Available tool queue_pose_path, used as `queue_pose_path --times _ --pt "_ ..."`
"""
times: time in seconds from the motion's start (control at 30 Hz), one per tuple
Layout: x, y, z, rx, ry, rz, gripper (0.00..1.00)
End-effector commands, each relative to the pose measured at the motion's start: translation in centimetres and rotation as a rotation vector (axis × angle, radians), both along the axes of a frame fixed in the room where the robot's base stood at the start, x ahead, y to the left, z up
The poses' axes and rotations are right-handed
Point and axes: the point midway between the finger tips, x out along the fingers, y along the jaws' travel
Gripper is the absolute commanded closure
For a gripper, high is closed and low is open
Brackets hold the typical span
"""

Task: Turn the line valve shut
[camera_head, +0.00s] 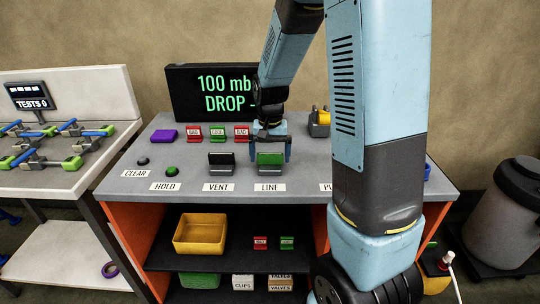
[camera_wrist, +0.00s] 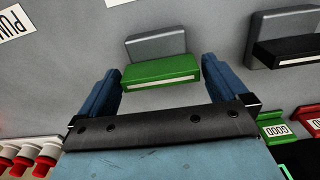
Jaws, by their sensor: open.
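The line valve (camera_head: 271,159) is a green lever on a grey base, on the bench top above the LINE label (camera_head: 270,187). In the wrist view its green lever (camera_wrist: 162,71) carries a white stripe and lies between my finger tips. My gripper (camera_head: 270,150) is open, with one blue finger on each side of the lever. In the wrist view my gripper (camera_wrist: 162,88) shows a gap between each finger and the lever, so it holds nothing. Whether a finger touches the lever in depth I cannot tell.
The black VENT valve (camera_head: 221,163) stands just left of the line valve. Black and green buttons (camera_head: 172,169) are further left. Small red and green tags (camera_head: 217,133) stand behind. A display (camera_head: 214,92) reads "100 mb DROP", partly hidden by my arm.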

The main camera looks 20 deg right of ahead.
Motion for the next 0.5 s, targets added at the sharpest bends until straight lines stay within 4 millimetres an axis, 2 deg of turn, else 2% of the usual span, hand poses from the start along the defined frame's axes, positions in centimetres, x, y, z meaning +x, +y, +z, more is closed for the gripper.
queue_pose_path --times 0.17,0.5 --pt "0.1 0.0 2.5 0.001 -0.004 0.000 0.00" --pt "0.1 0.0 9.2 0.000 -0.005 -0.001 0.00"
